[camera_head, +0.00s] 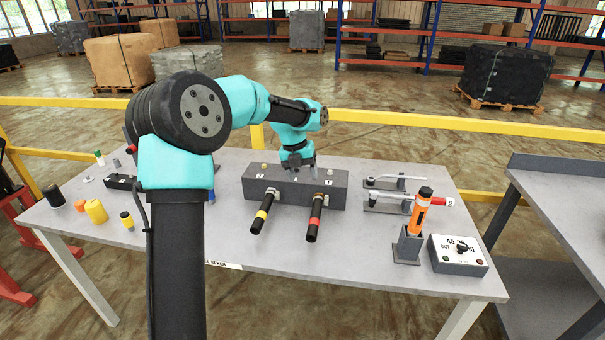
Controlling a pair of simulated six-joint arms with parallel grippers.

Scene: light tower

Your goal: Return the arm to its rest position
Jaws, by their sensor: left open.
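My left arm rises in the left half of the view, bends, and reaches right over the table. My left gripper (298,163) points down at the back of a dark grey block (280,187). Its jaws are open, and I see nothing held between them. I cannot tell whether the fingertips touch the block. Two black handles stick out from the block's front, one with a yellow band (264,211) and one with a red band (316,218). My right gripper is out of view.
An orange and black tool (419,211) stands in a grey holder (407,248), beside a switch box (457,256). Two clamp-like fixtures (395,183) lie behind. Small yellow and black parts (96,211) stand at left. The front middle of the table (345,255) is clear.

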